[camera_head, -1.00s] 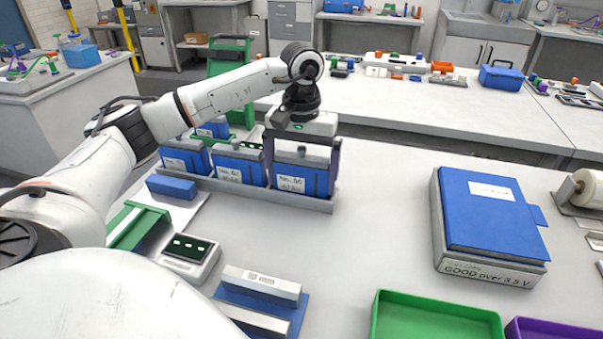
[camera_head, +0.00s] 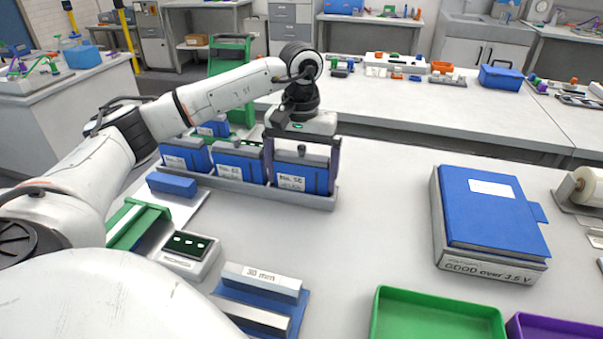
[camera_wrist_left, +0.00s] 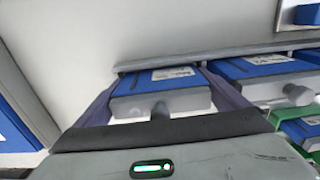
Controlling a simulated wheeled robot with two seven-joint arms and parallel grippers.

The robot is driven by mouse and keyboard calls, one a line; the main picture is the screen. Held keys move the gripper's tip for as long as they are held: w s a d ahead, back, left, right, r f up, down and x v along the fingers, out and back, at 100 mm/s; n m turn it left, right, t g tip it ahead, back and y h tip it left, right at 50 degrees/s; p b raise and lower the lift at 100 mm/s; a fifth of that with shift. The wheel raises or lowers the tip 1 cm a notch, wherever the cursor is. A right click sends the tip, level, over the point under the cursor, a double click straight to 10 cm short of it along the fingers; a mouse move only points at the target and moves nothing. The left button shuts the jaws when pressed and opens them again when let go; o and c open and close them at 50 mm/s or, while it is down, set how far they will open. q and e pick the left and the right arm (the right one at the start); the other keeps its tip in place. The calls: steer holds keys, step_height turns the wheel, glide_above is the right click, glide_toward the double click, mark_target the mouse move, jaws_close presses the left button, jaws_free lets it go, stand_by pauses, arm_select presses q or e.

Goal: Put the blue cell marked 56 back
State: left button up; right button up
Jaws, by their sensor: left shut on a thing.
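The blue cell marked 56 (camera_head: 300,172) stands upright at the right end of the grey rack (camera_head: 322,203), with a white label on its front. My left gripper (camera_head: 303,160) is above it, its two fingers down along both sides of the cell, shut on it. In the left wrist view the same cell (camera_wrist_left: 158,84) sits between the fingers, close to the rack's rail. Whether its bottom rests fully in the rack is hard to tell. Two more blue cells (camera_head: 238,163) stand in the rack to its left. My right gripper is not in view.
A grey holder (camera_head: 490,268) marked GOOD with a blue folder lies to the right. A green tray (camera_head: 437,314) and a purple tray (camera_head: 560,328) are at the front right. A small meter (camera_head: 190,250) and a 30 mm block (camera_head: 262,280) lie front left.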

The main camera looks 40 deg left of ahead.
mark_target(303, 147)
arm_select(q)
steer(key=o, duration=1.3)
steer(key=shift+s+d+f, duration=0.15)
steer(key=shift+d+f, duration=0.2)
steer(key=shift+f, duration=0.35)
step_height(303, 147, up, 12)
steer(key=shift+a+f+p, duration=0.15)
steer(key=shift+p, duration=0.15)
